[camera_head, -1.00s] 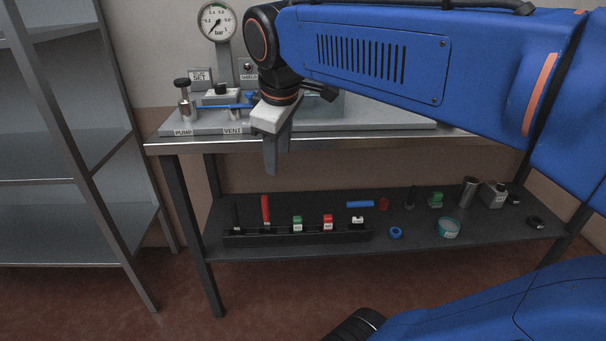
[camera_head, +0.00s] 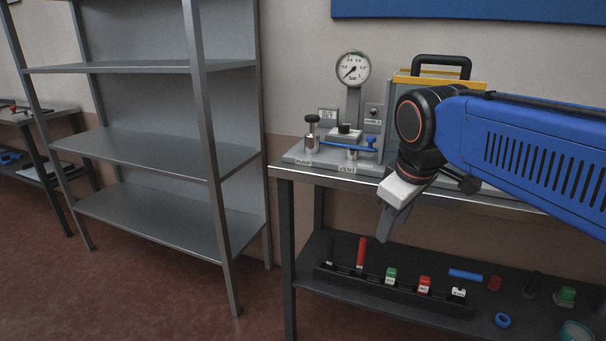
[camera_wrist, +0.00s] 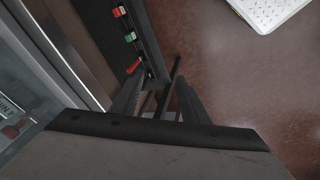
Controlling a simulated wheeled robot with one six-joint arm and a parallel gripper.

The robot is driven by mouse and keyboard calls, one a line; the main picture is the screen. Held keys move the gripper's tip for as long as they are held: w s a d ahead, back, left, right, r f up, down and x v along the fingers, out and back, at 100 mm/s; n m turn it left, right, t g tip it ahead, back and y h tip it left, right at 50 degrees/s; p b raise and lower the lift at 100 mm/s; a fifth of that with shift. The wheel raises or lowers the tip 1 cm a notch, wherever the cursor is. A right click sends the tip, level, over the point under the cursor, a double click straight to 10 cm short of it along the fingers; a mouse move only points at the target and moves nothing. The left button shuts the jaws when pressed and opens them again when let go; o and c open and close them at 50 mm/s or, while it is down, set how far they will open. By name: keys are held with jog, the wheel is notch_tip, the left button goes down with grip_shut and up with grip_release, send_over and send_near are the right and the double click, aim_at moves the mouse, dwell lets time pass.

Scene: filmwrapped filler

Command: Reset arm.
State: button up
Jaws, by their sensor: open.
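My gripper (camera_head: 390,222) hangs at the end of my blue arm in the head view, pointing down in front of the bench's front edge. It looks empty. In the wrist view my gripper's dark fingers (camera_wrist: 160,100) stand apart near the middle. A thin black rod shows beyond and between them, and I cannot tell its distance. The workbench (camera_head: 325,176) bears a fixture with a round gauge (camera_head: 352,68), a pump knob (camera_head: 312,128) and a blue vent lever (camera_head: 345,146). My arm hides part of the fixture.
The lower shelf holds a black rack (camera_head: 390,291) with red, green and white-labelled pieces, a blue bar (camera_head: 465,275) and a blue ring (camera_head: 502,320). An empty grey shelving unit (camera_head: 140,150) stands left. A white perforated item (camera_wrist: 268,10) lies upper right in the wrist view.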

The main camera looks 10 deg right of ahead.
jog(key=s+a+f+m, duration=0.1)
jog(key=s+f+m, duration=0.1)
jog(key=s+f, duration=0.2)
jog(key=s+a+f+m+t+y, duration=0.1)
jog(key=s+f+m, duration=0.2)
jog(key=f, duration=0.5)
jog(key=shift+s+f+m, duration=0.2)
jog(key=shift+s+m, duration=0.1)
jog(key=shift+s, duration=0.15)
dwell(0.8)
